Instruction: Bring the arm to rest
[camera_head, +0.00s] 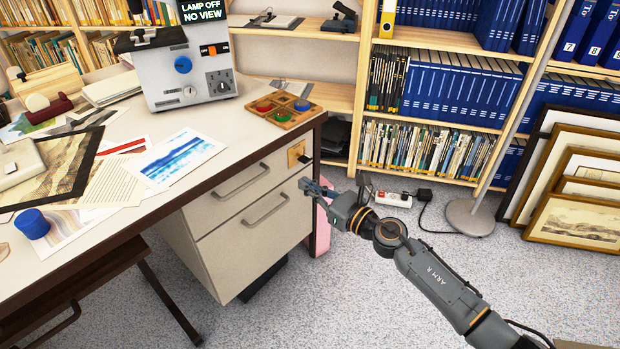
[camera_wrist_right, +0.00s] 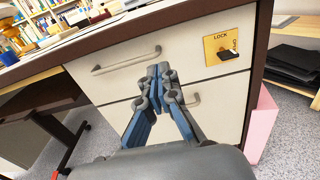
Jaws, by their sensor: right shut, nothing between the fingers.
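My right gripper (camera_head: 318,190) is in front of the desk's drawer unit, near its right edge, with the arm coming in from the lower right. In the right wrist view the gripper (camera_wrist_right: 163,78) is shut, its fingertips together and empty. It points at the two drawer fronts; the upper drawer (camera_wrist_right: 190,45) and lower drawer (camera_wrist_right: 215,105) both look closed. I cannot tell the exact gap between the fingers and the drawer front. A brass lock plate (camera_wrist_right: 229,47) with a dark key or knob sits right of the upper drawer. My left gripper is not in view.
The desk top (camera_head: 255,125) carries a grey device (camera_head: 185,75), prints and a wooden tray (camera_head: 283,110). A pink object (camera_head: 321,230) stands beside the drawers. A power strip (camera_head: 393,200), lamp base (camera_head: 470,215) and framed prints (camera_head: 575,222) stand right. Carpet in front is open.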

